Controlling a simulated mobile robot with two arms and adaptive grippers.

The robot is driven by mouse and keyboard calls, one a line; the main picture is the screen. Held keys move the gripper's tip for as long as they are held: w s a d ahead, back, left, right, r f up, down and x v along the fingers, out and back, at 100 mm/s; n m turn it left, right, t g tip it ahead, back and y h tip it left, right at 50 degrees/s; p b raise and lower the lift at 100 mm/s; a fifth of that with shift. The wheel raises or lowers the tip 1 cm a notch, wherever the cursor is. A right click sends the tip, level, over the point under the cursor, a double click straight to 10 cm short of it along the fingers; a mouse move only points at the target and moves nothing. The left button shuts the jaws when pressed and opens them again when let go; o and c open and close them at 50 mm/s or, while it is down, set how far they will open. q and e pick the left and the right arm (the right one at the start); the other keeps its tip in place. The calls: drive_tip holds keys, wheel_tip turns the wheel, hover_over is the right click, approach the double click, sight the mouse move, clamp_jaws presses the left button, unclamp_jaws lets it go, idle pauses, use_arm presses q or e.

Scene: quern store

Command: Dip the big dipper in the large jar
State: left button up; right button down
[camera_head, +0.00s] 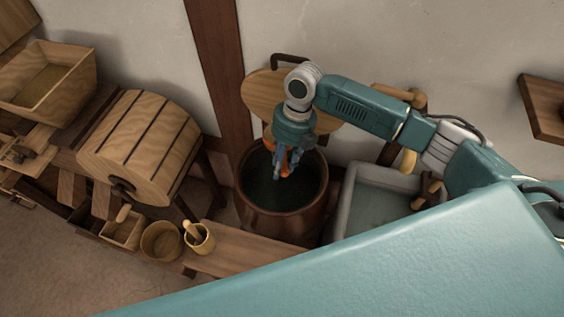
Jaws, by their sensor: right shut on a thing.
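The large jar (262,222) is a brown, round, open vessel with a dark inside, standing on the floor by the wall. My right gripper (284,172) points down over the jar's mouth, at its far side. It is shut on a small orange-red piece (287,169) between its fingers, which I take to be the handle of the big dipper. The dipper's bowl is hidden by the fingers or the dark inside, so I cannot tell whether it touches what the jar holds. My left gripper is not in view.
A round wooden lid (258,92) leans behind the jar. A grey stone basin (345,208) stands close on its right. A low bench (243,253) with a cup (205,244) lies in front. A wooden drum (135,150) is at left. A wall shelf (543,105) is at right.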

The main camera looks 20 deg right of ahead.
drive_tip(key=w+d+f+b+x, duration=0.1)
drive_tip(key=d+b+x, duration=0.2)
drive_tip(key=b+x, duration=0.9)
drive_tip(key=shift+d+b+x, duration=0.2)
drive_tip(key=shift+b+x, duration=0.15)
drive_tip(key=shift+x, duration=1.3)
idle(0.5)
drive_tip(key=shift+w+f, duration=0.15)
drive_tip(key=shift+f, duration=0.15)
idle(4.3)
